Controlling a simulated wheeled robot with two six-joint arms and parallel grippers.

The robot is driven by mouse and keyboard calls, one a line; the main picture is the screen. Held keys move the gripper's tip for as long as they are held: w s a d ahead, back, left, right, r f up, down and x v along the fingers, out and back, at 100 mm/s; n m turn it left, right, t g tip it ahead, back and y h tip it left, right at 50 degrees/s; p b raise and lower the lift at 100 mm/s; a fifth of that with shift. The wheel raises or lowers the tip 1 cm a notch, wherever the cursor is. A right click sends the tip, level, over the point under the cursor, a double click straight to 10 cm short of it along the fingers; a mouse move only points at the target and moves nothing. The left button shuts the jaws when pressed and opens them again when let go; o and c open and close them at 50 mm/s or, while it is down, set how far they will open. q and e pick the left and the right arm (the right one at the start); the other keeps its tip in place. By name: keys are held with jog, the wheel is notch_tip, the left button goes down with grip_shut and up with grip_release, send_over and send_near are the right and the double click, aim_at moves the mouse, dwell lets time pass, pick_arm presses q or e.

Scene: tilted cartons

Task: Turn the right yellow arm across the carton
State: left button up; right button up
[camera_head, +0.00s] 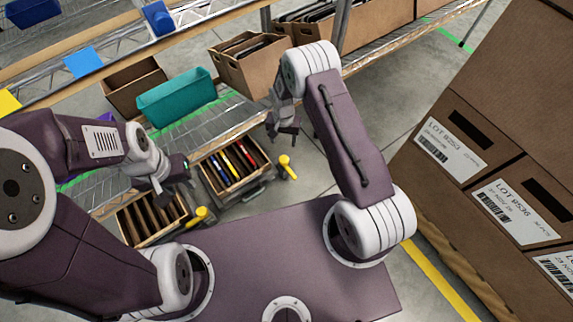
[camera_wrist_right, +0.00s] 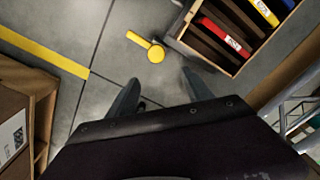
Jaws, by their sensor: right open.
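The right yellow arm (camera_head: 287,168) sticks out beside the right carton (camera_head: 215,192), on its right side and not across its top. The carton holds several coloured folders. My right gripper (camera_head: 284,134) is open and empty above the yellow arm; its fingers (camera_wrist_right: 161,92) show apart in the wrist view. My left gripper (camera_head: 168,190) hangs near the two cartons; its finger gap is unclear.
A left carton (camera_head: 140,243) with dark dividers has its own yellow arm (camera_head: 201,214). A shelf rack with a teal bin (camera_head: 177,97) and a brown box (camera_head: 250,70) stands behind. Large stacked cartons (camera_head: 500,190) fill the right. Grey floor is clear right of the yellow arm.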

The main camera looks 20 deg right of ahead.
jog(key=b, duration=0.1)
send_over(284, 159)
notch_tip(284, 159, down, 4)
jog(key=shift+f, duration=0.1)
notch_tip(284, 159, down, 9)
jog(key=b, duration=0.6)
jog(key=shift+b, duration=0.4)
pick_arm(q)
notch_tip(284, 159, down, 10)
jog(key=shift+a+r, duration=0.15)
jog(key=shift+r, duration=0.1)
pick_arm(e)
jog(key=shift+r, duration=0.25)
pick_arm(q)
jog(key=shift+s, duration=0.1)
pick_arm(e)
grip_shut()
